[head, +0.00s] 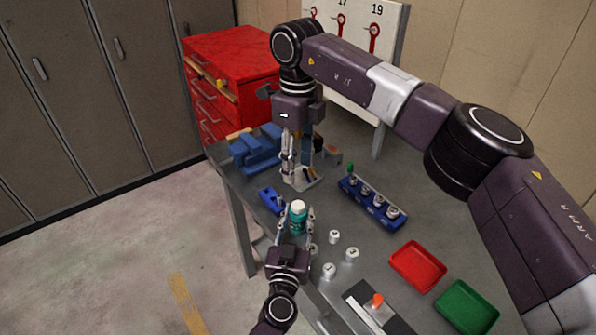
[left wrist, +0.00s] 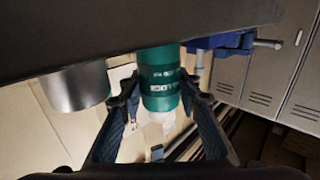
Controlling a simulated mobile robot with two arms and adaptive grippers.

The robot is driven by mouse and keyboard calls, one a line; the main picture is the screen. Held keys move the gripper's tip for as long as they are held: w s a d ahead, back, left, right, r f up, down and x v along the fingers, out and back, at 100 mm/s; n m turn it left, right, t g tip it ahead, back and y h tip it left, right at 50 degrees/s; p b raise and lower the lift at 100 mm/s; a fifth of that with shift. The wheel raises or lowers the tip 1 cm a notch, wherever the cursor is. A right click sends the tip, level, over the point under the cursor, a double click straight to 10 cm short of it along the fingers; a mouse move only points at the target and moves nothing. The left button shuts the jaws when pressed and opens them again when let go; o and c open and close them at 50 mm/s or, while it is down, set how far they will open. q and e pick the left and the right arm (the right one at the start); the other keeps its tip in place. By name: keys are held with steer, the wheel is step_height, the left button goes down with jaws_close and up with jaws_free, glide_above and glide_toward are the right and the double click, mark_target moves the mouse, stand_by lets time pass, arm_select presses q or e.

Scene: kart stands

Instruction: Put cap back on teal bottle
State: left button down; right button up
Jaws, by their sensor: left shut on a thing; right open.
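The teal bottle (head: 298,222) stands upright near the table's front edge with a white top. I cannot tell whether that white top is a cap or a bare neck. My left gripper (head: 297,230) is shut around the bottle's sides. In the left wrist view the bottle (left wrist: 160,82) sits between the two fingers, with its pale whitish end (left wrist: 161,119) toward the bottom of the picture. My right gripper (head: 298,172) points down, open, behind the bottle and over a grey fixture. No separate cap shows clearly in its fingers.
Several small white marked pieces (head: 351,255) stand right of the bottle. A blue rack (head: 372,203), a red tray (head: 418,266) and a green tray (head: 467,307) lie farther right. A blue vise-like block (head: 255,150) and a red cabinet (head: 235,60) are behind.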

arm_select(q)
steer(key=c, duration=1.4)
jaws_free()
steer(key=shift+o, duration=0.2)
steer(key=s+a, duration=0.2)
steer(key=s, duration=1)
steer(key=shift+w, duration=0.1)
